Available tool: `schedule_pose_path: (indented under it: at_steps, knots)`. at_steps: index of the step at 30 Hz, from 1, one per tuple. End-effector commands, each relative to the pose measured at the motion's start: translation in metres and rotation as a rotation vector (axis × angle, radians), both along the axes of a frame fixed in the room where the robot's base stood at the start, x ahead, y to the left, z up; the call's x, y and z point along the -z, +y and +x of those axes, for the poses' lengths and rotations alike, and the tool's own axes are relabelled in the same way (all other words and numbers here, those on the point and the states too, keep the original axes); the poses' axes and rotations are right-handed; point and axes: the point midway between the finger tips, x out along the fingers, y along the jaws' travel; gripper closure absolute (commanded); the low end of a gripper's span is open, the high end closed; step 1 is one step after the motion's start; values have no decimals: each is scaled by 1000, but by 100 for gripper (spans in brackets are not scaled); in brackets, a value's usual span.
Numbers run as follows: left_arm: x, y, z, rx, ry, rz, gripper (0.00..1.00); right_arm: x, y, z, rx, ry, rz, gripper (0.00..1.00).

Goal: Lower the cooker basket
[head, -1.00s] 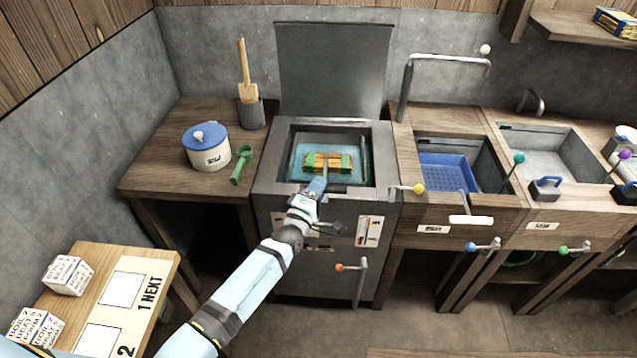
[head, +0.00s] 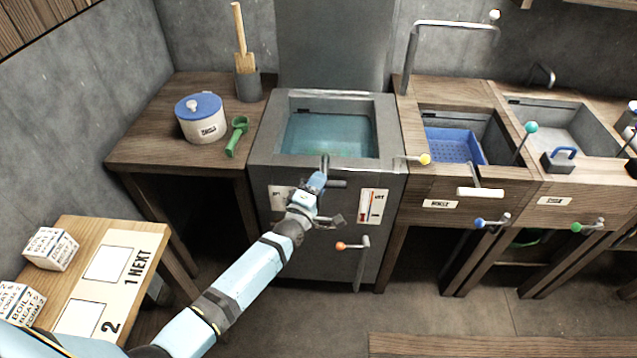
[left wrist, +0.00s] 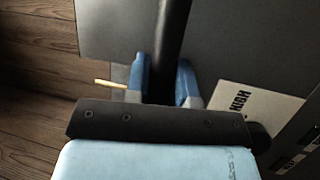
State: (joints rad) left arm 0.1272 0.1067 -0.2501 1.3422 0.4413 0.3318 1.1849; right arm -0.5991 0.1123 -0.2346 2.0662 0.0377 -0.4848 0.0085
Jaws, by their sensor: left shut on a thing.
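The cooker (head: 266,140) is a grey box with an open top full of blue-green water, its lid upright behind. The basket (head: 318,153) shows only as faint green bits under the water; the rest of it is hidden. My left gripper (head: 319,179) is at the cooker's front, below the rim, shut on a dark bar, the basket handle (head: 325,163). In the left wrist view the blue fingers (left wrist: 162,75) stand on both sides of this dark bar (left wrist: 173,35). My right gripper is not in view.
An orange-knobbed lever (head: 352,246) is on the cooker's front. Right of it is a sink with a blue tray (head: 452,146). A low table (head: 150,232) with white boxes stands front left.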

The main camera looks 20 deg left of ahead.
Motion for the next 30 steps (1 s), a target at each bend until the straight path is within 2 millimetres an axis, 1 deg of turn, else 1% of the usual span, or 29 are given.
schedule_pose_path:
  at_steps: [1, 2, 3, 5, 13, 17, 20, 27, 30]
  knots:
    - [6, 0, -2, 0, 11, 0, 100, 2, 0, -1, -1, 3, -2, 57]
    - [6, 0, -2, 0, 12, -1, 74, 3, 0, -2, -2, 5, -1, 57]
    - [6, 0, -2, 0, 12, -1, 65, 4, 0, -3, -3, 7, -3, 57]
    - [6, 0, -2, 0, 12, 0, 52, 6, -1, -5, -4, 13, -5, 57]
    - [4, 0, -2, 1, 8, 0, 52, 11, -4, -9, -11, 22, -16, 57]
    - [6, 1, -10, 0, 9, 0, 52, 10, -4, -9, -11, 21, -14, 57]
    - [9, 3, -26, 1, 10, -1, 52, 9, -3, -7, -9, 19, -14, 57]
    - [20, 10, -80, 1, 11, 1, 52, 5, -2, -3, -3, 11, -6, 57]
    - [23, 12, -100, 1, 11, 2, 52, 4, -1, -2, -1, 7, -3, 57]
